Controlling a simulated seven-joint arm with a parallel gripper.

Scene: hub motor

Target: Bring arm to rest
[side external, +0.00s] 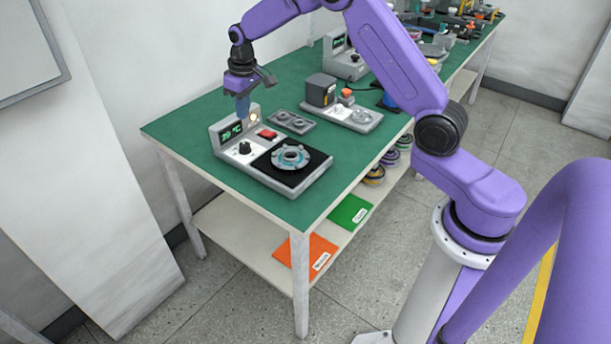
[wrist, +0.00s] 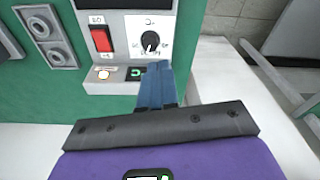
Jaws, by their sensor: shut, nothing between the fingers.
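My gripper (side external: 242,108) is shut and empty, its blue fingers pointing down close to the display end of a grey hot-plate device (side external: 312,180). In the wrist view the shut fingers (wrist: 158,72) overlap the device's panel, just below a black knob (wrist: 149,41). A grey and teal round hub part (side external: 290,157) lies on the black plate of the device. I cannot tell whether the fingertips touch the panel.
The device stands on a green-topped table (side external: 180,127). Behind it are a grey tray with two round recesses (side external: 292,121) and a second device with a dark box (side external: 321,90). Orange (side external: 306,256) and green (side external: 350,211) folders lie on the lower shelf. The near-left tabletop is clear.

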